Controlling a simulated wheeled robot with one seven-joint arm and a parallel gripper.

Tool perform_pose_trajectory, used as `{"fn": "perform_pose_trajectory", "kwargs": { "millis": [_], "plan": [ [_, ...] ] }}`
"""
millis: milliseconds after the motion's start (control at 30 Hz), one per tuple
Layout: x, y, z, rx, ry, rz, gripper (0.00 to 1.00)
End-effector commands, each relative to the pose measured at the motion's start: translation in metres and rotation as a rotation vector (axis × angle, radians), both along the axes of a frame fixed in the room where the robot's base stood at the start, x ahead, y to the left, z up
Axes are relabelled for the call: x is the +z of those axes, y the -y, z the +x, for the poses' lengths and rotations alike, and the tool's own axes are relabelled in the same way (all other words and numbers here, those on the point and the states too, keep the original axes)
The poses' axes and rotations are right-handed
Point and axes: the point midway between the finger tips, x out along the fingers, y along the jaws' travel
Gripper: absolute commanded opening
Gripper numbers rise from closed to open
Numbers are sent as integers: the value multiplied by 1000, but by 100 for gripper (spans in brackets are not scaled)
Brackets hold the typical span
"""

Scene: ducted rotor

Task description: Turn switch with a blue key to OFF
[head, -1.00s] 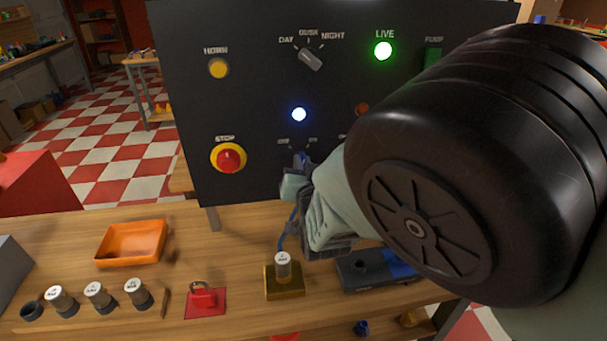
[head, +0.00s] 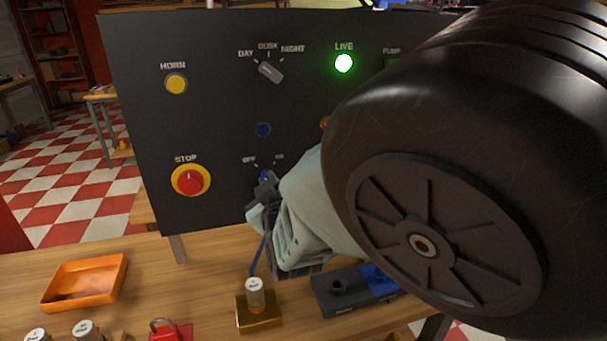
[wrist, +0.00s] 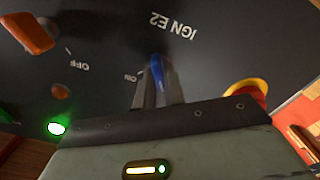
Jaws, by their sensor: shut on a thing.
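The blue key (head: 266,174) sits in a switch low on the dark panel (head: 215,120), under OFF and ON labels. In the wrist view the blue key (wrist: 157,72) is between the fingertips of my gripper (wrist: 158,88). In the head view my gripper (head: 264,184) is at the panel, shut on the key, and hides much of the switch. A blue strap (head: 258,256) hangs below it. The switch's exact angle cannot be told. The small blue lamp (head: 263,130) above is dark; the LIVE lamp (head: 344,63) glows green.
A red STOP button (head: 191,180) is left of the switch, and a yellow HORN button (head: 176,84) is above it. A brass block (head: 259,314) with a grey-capped piece and an orange tray (head: 84,282) stand on the wooden bench. My arm covers the panel's right side.

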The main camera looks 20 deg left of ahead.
Motion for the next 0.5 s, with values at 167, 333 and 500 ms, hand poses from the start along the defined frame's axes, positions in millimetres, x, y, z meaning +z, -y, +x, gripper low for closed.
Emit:
{"fn": "perform_pose_trajectory", "kwargs": {
  "millis": [167, 333, 500],
  "plan": [
    [-1, 0, -1, 0, 40, -69, 0],
    [-1, 0, 0, 0, 62, -105, 0],
    [-1, 0, 0, 0, 70, -119, 0]
  ]
}}
